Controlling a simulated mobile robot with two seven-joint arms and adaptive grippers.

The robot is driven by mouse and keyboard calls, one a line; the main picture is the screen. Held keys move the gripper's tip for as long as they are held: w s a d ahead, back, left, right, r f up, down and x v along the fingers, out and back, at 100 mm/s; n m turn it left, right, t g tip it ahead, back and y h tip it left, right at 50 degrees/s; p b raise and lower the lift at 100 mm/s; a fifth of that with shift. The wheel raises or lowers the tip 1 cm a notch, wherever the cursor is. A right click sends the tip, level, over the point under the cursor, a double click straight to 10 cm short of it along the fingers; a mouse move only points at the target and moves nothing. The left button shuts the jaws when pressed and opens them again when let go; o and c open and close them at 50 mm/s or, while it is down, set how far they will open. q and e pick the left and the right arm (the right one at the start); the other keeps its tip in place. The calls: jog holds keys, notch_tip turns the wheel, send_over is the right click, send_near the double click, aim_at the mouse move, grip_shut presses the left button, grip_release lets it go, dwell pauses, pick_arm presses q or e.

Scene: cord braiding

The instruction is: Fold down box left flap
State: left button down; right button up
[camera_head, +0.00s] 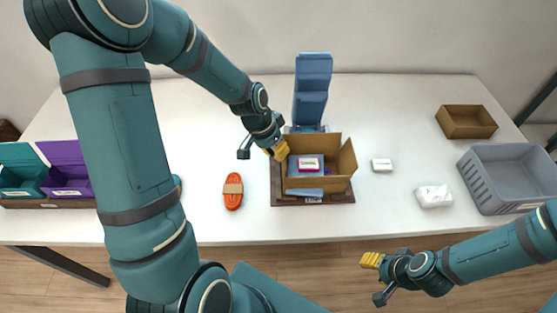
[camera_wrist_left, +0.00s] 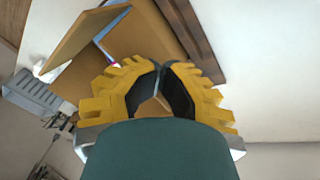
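The open cardboard box (camera_head: 317,183) stands on a dark brown base (camera_head: 283,199) at mid-table. Its right flap (camera_head: 346,158) stands out from the box; a cardboard flap (camera_wrist_left: 85,42) also shows in the left wrist view. The left flap is not clearly visible around my gripper. My left gripper (camera_head: 278,151) is at the box's far left edge, yellow fingers pointing down. In the left wrist view its fingertips (camera_wrist_left: 162,66) meet; a small brown patch shows between the pads, and I cannot tell if it is held. My right gripper (camera_head: 371,260) is off the table's front edge, its opening unclear.
Inside the box lies a red-and-white packet (camera_head: 311,163). A blue stand (camera_head: 312,90) is behind the box. An orange cord bundle (camera_head: 233,192) lies left. White packets (camera_head: 433,196), a brown tray (camera_head: 466,121) and a grey crate (camera_head: 485,195) are right. Teal and purple bins (camera_head: 66,168) are far left.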

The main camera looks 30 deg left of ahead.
pick_arm(q)
jog(key=shift+d, duration=0.3)
jog(key=shift+w+d+r, duration=0.4)
jog(key=shift+w+d, duration=0.05)
jog(key=shift+w, duration=0.05)
dwell(0.4)
jog(key=shift+w+d+f, duration=0.2)
jog(key=shift+d, duration=0.2)
jog(key=shift+w+d+f, duration=0.2)
jog(key=shift+d, duration=0.15)
jog(key=shift+w+d+f+b, duration=0.25)
jog(key=shift+d+f+b, duration=0.3)
jog(key=shift+f+b, duration=0.1)
